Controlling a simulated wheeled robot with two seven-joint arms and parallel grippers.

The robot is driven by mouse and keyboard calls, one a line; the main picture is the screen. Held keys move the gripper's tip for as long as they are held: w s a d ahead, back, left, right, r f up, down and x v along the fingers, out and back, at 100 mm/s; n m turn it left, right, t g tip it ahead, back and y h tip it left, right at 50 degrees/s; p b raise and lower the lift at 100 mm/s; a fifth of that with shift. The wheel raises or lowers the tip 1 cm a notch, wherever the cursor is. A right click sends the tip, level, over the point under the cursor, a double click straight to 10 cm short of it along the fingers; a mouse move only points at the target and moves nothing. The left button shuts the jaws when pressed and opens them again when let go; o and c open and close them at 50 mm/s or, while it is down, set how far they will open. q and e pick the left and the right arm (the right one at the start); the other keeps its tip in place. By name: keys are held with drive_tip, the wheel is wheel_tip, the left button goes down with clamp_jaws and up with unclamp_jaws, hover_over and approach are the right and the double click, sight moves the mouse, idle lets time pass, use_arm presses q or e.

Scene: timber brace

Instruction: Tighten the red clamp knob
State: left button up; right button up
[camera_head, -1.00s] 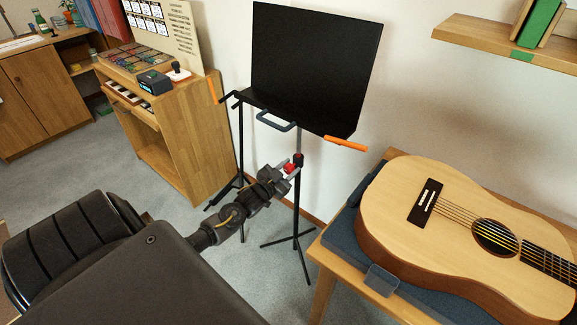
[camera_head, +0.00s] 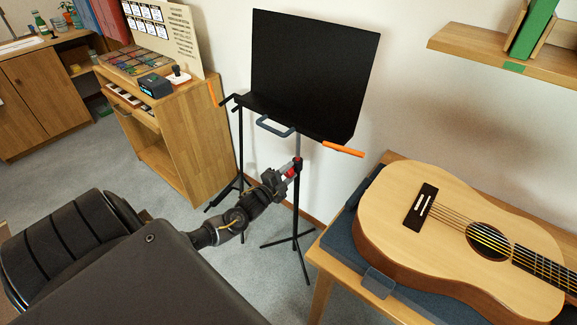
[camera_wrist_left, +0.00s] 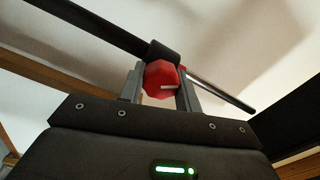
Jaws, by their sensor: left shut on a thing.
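A black music stand (camera_head: 315,75) stands against the wall, its desk tilted back on a thin post. The red clamp knob (camera_head: 290,173) sits on the post below the desk. In the left wrist view the knob (camera_wrist_left: 161,80) is a red faceted disc with a pale line on its face, between my two grey fingers. My left gripper (camera_head: 285,174) is shut on the knob; it also shows in the left wrist view (camera_wrist_left: 160,88). The black clamp collar (camera_wrist_left: 163,52) is just behind the knob. My right gripper is not in view.
A guitar (camera_head: 455,235) lies on a blue pad on a wooden table at the right. A wooden cabinet (camera_head: 190,140) stands at the left. A wall shelf (camera_head: 500,55) is at the upper right. An orange-handled bar (camera_head: 343,149) sticks out below the desk.

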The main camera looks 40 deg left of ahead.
use_arm(q)
drive_tip(key=m, duration=0.4)
drive_tip(key=shift+p, duration=0.35)
drive_tip(key=shift+f+m, duration=0.1)
drive_tip(key=shift+m, duration=1.1)
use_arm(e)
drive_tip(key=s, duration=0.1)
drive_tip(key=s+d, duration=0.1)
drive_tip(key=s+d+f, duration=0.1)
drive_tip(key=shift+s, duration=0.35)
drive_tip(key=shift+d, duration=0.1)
use_arm(q)
drive_tip(key=shift+f, duration=0.1)
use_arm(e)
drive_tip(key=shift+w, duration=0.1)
use_arm(q)
drive_tip(key=o, duration=1)
drive_tip(key=shift+c, duration=0.2)
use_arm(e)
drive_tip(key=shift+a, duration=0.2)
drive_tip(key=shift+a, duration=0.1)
